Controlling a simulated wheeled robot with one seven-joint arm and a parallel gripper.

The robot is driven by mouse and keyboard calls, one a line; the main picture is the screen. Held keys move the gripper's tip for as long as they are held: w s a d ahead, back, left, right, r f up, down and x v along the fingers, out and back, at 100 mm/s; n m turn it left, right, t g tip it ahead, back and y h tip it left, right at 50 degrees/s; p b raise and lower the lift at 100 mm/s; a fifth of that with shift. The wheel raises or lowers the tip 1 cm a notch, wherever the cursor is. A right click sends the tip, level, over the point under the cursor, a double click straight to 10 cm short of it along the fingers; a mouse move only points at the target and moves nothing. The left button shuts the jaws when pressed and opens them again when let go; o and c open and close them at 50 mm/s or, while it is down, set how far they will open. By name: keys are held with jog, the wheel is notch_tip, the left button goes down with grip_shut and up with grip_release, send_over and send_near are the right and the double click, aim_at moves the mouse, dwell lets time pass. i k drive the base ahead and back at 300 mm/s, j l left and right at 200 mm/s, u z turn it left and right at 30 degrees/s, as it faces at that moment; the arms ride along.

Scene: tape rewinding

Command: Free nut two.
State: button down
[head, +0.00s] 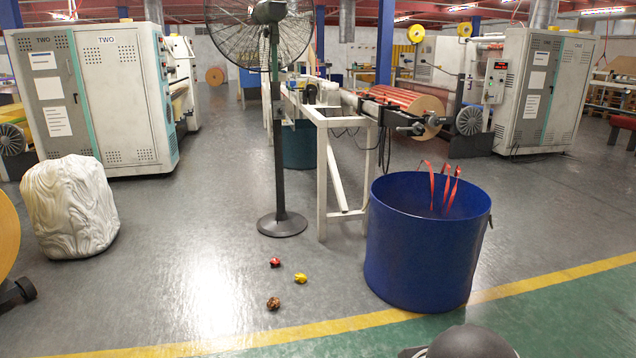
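No part that I can clearly tell as nut two shows in the head view. A rewinding frame (322,150) stands in the middle, with red tape rolls (395,98) on it and a brown core end (427,117). A dark clamp-like fitting (395,118) is at its near end, too small to make out any nut. Three small lumps lie on the floor: one red (275,262), one yellow (300,278) and one brown (273,303). I cannot tell what they are. My gripper is not in view.
A blue drum (420,255) with red strips over its rim stands at front right. A fan on a stand (279,150) is beside the frame. A white wrapped bundle (72,205) and cabinets marked TWO (117,105) are at left. Floor is open at centre left.

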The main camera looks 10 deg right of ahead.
aim_at(415, 126)
jog(key=i+z, duration=0.1)
jog(key=i, duration=0.4)
jog(key=i+j+z, duration=0.15)
jog(key=i, duration=0.4)
jog(key=i+j+z, duration=0.1)
jog(key=i, duration=0.4)
jog(key=i+j+z, duration=0.1)
jog(key=i, duration=0.4)
jog(key=j, duration=0.1)
